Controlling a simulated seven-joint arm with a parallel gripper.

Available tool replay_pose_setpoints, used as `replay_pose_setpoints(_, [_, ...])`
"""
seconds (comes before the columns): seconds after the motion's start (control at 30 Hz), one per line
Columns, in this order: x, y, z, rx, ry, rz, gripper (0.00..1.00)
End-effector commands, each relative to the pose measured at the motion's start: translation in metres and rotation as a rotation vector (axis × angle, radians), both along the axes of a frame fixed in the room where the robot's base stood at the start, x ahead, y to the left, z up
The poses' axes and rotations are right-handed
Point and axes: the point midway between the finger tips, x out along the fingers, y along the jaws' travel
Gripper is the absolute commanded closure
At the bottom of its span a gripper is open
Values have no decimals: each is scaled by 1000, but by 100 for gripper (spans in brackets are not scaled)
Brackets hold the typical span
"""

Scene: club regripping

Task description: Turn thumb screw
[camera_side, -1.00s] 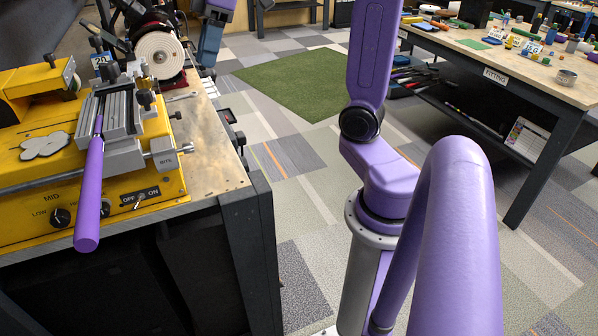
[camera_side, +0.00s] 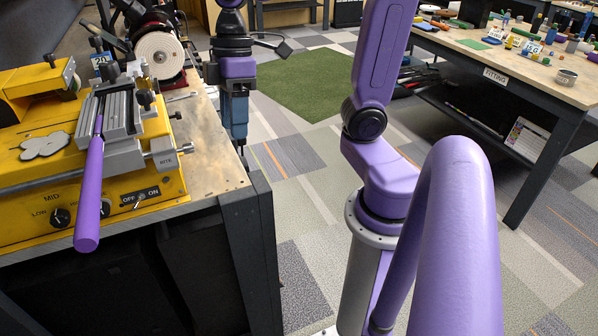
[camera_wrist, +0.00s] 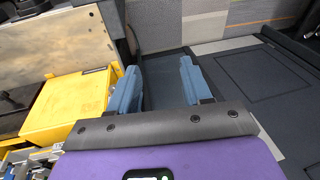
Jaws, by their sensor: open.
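The grey metal clamp (camera_side: 120,124) sits on the yellow machine at left in the side view and holds a purple club grip (camera_side: 91,190), which slants toward the camera. Dark knobs (camera_side: 146,101) stand on the clamp's right side. A small metal screw end (camera_side: 187,148) sticks out to the right of the clamp. I cannot tell which is the thumb screw. My gripper (camera_side: 240,145) hangs pointing down at the bench's right edge, to the right of the clamp and apart from it. In the wrist view its blue fingers (camera_wrist: 158,88) are spread, with nothing between them.
The yellow machine (camera_side: 40,205) carries an OFF/ON switch and a dial. A grinding wheel (camera_side: 160,54) stands behind it. The wooden bench top (camera_side: 208,160) has a bare strip at its right edge. A second table (camera_side: 530,65) with small items stands at right, across open floor.

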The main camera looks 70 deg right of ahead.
Motion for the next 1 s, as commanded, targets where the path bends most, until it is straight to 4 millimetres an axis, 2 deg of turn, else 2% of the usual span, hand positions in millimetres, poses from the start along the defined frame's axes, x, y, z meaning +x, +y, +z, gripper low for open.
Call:
replay_pose_setpoints(0.47, [-59, 13, -43, -109, -11, 103, 51])
replay_pose_setpoints(0.8, [-98, 10, -71, -170, -45, 187, 51])
replay_pose_setpoints(1.0, [-114, 6, -83, -191, -67, 227, 51])
